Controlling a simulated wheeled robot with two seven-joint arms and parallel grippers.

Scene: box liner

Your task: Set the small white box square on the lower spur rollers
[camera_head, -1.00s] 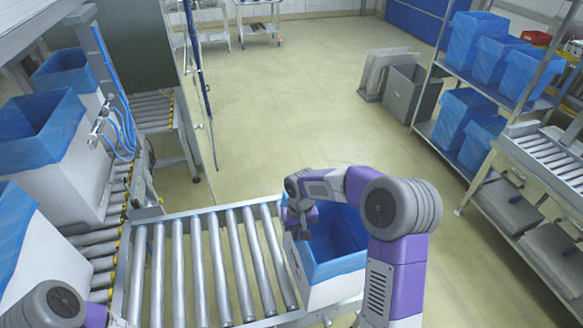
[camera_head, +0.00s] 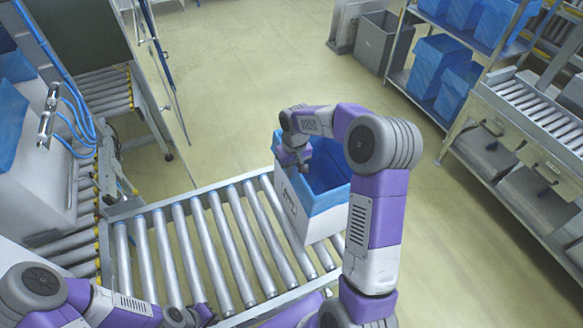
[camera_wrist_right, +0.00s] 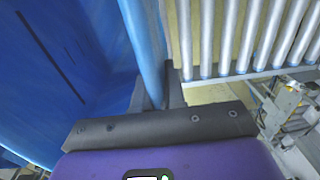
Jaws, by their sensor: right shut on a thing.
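The small white box (camera_head: 287,198) with a blue liner (camera_head: 325,200) is at the right end of the spur rollers (camera_head: 215,245) in the head view, turned at an angle to them. In the right wrist view the blue-lined wall (camera_wrist_right: 145,45) passes between the fingers (camera_wrist_right: 160,95), with the spur rollers (camera_wrist_right: 240,40) to the right. Whether the box's base touches the rollers cannot be told. My left gripper (camera_head: 198,316) is low over the near end of the spur, and its jaws are unclear.
A larger white box with a blue liner (camera_head: 35,170) stands on the conveyor at the left, beside blue hoses (camera_head: 80,125). A shelf rack with blue-lined bins (camera_head: 440,75) and another roller table (camera_head: 530,105) are at the right. The floor beyond the spur is clear.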

